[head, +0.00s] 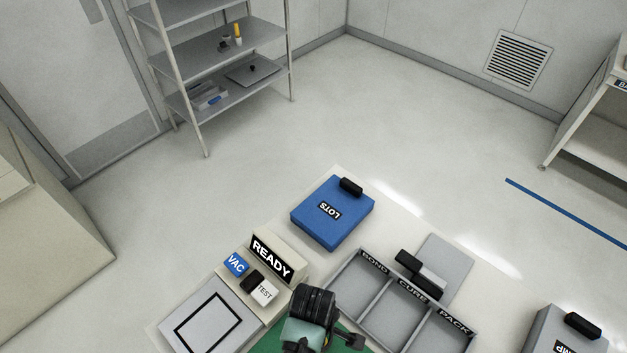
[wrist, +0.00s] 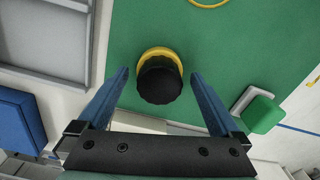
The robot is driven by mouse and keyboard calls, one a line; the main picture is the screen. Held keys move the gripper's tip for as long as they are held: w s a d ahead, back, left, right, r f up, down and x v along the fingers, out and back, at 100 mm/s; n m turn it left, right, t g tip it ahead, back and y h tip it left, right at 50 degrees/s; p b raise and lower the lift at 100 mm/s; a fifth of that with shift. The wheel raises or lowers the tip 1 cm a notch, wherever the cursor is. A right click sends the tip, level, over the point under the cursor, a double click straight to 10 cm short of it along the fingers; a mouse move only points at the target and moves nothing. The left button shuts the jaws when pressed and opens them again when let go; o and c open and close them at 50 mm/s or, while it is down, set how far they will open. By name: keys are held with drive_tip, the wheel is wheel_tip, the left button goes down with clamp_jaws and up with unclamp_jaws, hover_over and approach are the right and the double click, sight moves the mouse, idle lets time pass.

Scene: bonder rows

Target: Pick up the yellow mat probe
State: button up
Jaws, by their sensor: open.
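In the wrist view, what looks like the yellow mat probe (wrist: 155,52) stands on the green mat (wrist: 240,45). I see it from above as a round black top with a yellow rim showing behind it. My gripper (wrist: 160,74) is open, with one blue finger on each side of the black top and a gap on both sides. I cannot tell how high the fingertips are above the mat. In the head view, my dark wrist hides the probe, and only part of the green mat (head: 272,341) shows.
A green block (wrist: 262,112) stands right of my fingers, and a yellow loop lies at the top edge. The BOND, CURE, PACK tray (head: 362,290) is right of my arm. The READY sign (head: 271,258) and blue LOTS box (head: 333,213) are behind it.

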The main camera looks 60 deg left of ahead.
drive_tip(key=shift+f, duration=0.45)
clamp_jaws()
